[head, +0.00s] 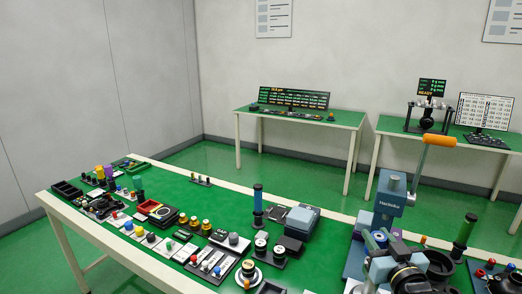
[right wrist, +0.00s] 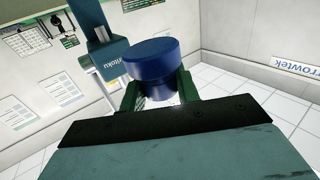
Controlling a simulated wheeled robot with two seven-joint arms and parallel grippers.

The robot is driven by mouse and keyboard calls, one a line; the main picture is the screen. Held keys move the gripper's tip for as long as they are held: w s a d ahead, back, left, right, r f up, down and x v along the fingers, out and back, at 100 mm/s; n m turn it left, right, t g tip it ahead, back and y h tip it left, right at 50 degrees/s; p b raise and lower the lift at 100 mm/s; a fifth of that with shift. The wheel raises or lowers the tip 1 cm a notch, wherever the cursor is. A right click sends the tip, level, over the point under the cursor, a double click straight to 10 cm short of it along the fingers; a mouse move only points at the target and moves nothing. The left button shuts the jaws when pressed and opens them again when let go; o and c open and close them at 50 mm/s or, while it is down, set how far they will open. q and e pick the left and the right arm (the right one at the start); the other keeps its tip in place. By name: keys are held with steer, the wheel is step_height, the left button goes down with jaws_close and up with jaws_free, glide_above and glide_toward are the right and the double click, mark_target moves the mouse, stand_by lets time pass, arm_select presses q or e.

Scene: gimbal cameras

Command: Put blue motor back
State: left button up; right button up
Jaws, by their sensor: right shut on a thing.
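The blue motor (right wrist: 152,62) is a dark blue, wide round cylinder in the right wrist view, with a narrower part below. It sits between the two green fingers of my right gripper (right wrist: 158,88), which is shut on it. In the head view the blue motor (head: 379,239) shows small at the lower right, in front of a blue press. My right gripper (head: 378,246) is partly hidden there by my own arm. My left gripper is not in view.
The blue arbor press (head: 389,200) with an orange-handled lever stands close behind my right gripper.

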steer(key=s+a+f, duration=0.2)
steer(key=s+a, duration=0.8)
steer(key=shift+s+b, duration=0.3)
